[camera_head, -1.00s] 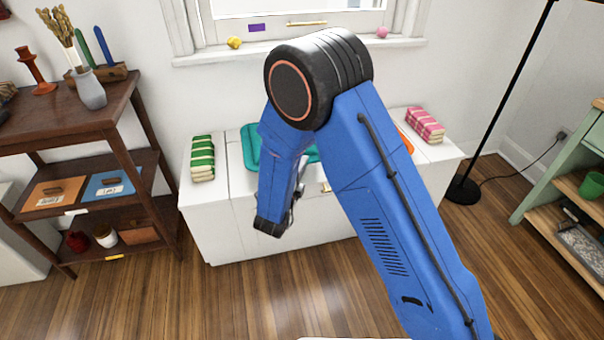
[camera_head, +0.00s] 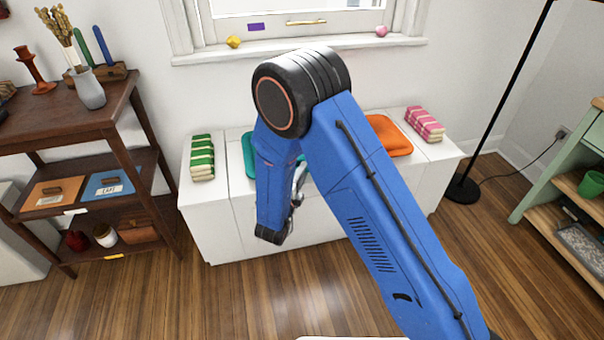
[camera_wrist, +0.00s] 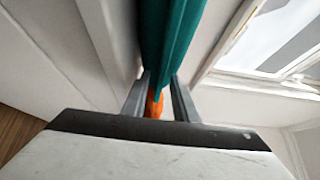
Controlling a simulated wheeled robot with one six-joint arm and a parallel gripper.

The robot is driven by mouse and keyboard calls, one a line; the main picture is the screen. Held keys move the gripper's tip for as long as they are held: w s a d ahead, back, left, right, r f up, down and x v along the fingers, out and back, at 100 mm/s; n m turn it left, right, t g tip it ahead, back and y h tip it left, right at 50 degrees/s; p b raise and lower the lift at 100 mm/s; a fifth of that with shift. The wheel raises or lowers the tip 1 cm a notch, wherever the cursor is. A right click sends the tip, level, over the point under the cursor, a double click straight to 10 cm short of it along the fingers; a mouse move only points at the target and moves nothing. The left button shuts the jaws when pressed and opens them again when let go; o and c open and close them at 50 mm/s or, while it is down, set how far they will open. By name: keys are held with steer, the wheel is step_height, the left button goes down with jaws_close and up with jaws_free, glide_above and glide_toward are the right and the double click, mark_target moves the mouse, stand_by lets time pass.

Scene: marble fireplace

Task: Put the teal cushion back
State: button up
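The teal cushion (camera_head: 249,154) lies on top of the white bench in the head view, partly hidden behind my arm. In the wrist view it shows edge-on as a teal band (camera_wrist: 172,40), narrowing down to between my finger ends. My gripper (camera_head: 299,182) is at the bench's front side, near the cushion's right part, mostly hidden by my arm. In the wrist view my gripper (camera_wrist: 159,90) has its two fingers apart, one on each side of the teal band. Whether either finger touches the cushion is unclear.
The white bench (camera_head: 225,225) stands under the window. An orange cushion (camera_head: 388,136) lies right of the teal one. Green striped cloths (camera_head: 202,158) and pink striped cloths (camera_head: 425,124) lie on the bench ends. A brown shelf (camera_head: 75,130) is left, a black floor lamp (camera_head: 490,110) right.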

steer(key=shift+r, duration=0.15)
steer(key=v, duration=1.2)
steer(key=w+d+r+n+g+y, duration=0.2)
steer(key=w+d+r+n+y, duration=0.15)
steer(key=r, duration=0.35)
steer(key=w+d+r+n+g+y, duration=0.2)
steer(key=w+r+n+g+y, duration=0.15)
steer(key=r, duration=0.25)
steer(key=s+d+r+n+g+y, duration=0.2)
steer(key=s+d+r+n, duration=0.55)
steer(key=d+r, duration=0.2)
steer(key=s+d+r+n+g+h, duration=0.1)
steer(key=s+d+n+g, duration=0.1)
steer(key=s+d, duration=0.8)
steer(key=s+d+r+n+g+h, duration=0.1)
steer(key=s+d+n, duration=0.4)
steer(key=s+d, duration=0.5)
steer(key=s+g+h, duration=0.1)
steer(key=s+g, duration=0.1)
steer(key=s, duration=0.5)
steer(key=shift+d, duration=0.2)
